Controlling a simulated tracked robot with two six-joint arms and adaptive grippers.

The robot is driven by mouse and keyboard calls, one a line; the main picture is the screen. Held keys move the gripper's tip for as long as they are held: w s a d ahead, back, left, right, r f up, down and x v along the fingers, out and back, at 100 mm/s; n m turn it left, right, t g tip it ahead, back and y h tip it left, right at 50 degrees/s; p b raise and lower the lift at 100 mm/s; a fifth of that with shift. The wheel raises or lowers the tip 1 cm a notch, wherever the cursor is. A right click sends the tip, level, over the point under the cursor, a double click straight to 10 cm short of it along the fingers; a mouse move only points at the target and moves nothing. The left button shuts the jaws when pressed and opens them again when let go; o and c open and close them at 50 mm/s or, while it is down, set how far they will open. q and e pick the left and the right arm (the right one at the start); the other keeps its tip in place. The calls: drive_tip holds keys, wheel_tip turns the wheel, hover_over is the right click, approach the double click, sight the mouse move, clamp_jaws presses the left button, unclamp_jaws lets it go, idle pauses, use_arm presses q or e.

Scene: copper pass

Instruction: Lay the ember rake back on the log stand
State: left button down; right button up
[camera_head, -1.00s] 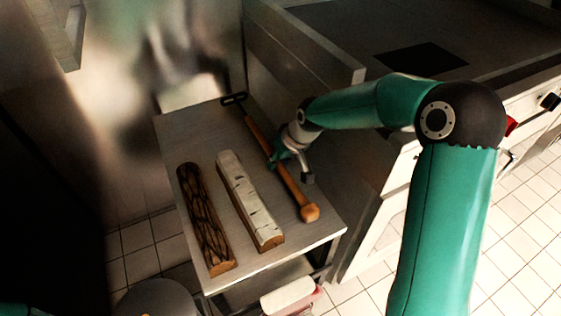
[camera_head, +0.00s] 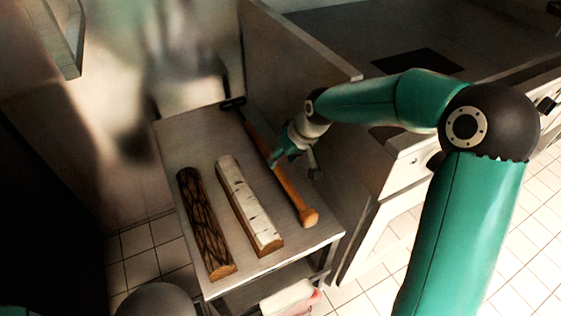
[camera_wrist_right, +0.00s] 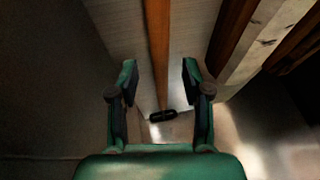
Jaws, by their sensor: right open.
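The ember rake (camera_head: 290,195) lies along the right side of the log stand (camera_head: 190,138). Its brown handle has a rounded near end, and its black head (camera_head: 232,103) is at the far edge. The wrist view shows its shaft (camera_wrist_right: 158,45) and the black head (camera_wrist_right: 162,116). My right gripper (camera_head: 277,160) is over the middle of the shaft. In the wrist view my right gripper (camera_wrist_right: 159,78) is open, with the shaft between its fingers and a gap on both sides. My left gripper is out of view.
A white birch log (camera_head: 247,203) and a dark patterned log (camera_head: 205,222) lie left of the rake on the stand. A tall counter side panel (camera_head: 295,75) borders the stand on the right. A grey round thing (camera_head: 157,300) is below front left.

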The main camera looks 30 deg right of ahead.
drive_tip(key=p+v, duration=0.1)
drive_tip(key=v, duration=0.6)
drive_tip(key=shift+s+r, duration=0.1)
